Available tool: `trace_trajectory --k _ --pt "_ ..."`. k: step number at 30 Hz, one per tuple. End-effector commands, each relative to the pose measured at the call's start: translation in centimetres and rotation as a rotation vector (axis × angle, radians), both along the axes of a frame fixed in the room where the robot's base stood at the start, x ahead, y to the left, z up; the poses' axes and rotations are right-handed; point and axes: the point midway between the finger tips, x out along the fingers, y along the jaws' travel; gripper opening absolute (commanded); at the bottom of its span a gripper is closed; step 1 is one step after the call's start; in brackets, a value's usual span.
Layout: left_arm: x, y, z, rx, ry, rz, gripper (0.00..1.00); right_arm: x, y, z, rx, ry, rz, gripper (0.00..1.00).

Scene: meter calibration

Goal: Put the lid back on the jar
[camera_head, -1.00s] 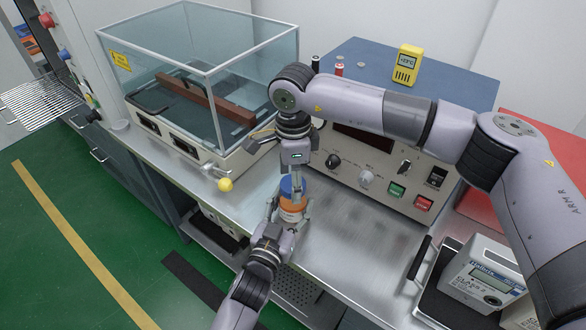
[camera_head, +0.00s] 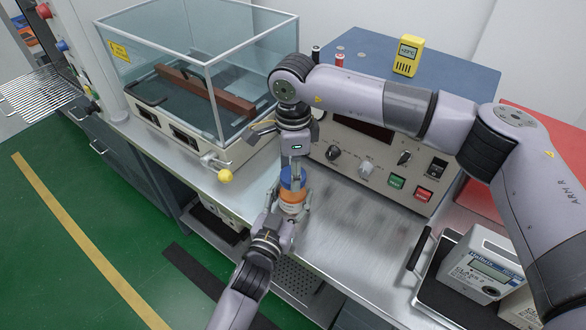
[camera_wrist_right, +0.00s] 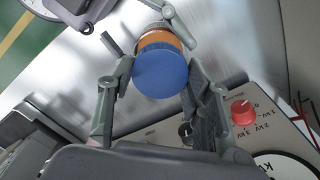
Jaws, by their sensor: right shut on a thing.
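The jar (camera_head: 293,197), with an orange body, is upright above the bench in the middle of the head view. My left gripper (camera_head: 289,208) is shut around its body from the front. The blue lid (camera_head: 292,179) sits at the jar's top, in line with it; I cannot tell whether it is fully seated. My right gripper (camera_head: 293,168) points down from above, its fingers shut on the lid. In the right wrist view the round lid (camera_wrist_right: 161,73) lies between my right fingers (camera_wrist_right: 160,82), covering most of the orange jar (camera_wrist_right: 160,40).
A glass-walled case (camera_head: 205,60) stands at the left, with a yellow ball knob (camera_head: 225,175) near its front. A control console (camera_head: 375,165) with knobs and buttons is close behind the jar. A meter (camera_head: 482,265) stands at the right. The bench between is clear.

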Motion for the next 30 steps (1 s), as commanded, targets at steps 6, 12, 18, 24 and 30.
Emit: trace_trajectory --k 6,12,18,24,30 --pt "-0.01 0.01 -0.09 0.002 0.002 0.000 0.00 -0.01 0.02 -0.01 0.000 0.000 -0.092 0.12" --pt "-0.01 0.01 -0.09 0.002 0.002 0.000 0.00 -0.01 0.02 -0.01 0.001 0.000 -0.156 0.12" --pt "-0.01 0.01 -0.08 0.002 0.002 0.000 0.00 -0.01 0.02 -0.01 0.000 0.000 -0.155 0.58" --pt "-0.01 0.01 -0.08 0.002 0.002 0.000 0.00 -0.01 0.01 -0.01 0.000 0.000 -0.155 0.66" --pt "-0.01 0.01 -0.08 0.002 0.002 0.000 0.00 0.00 0.01 0.04 0.000 0.000 -0.154 0.66"
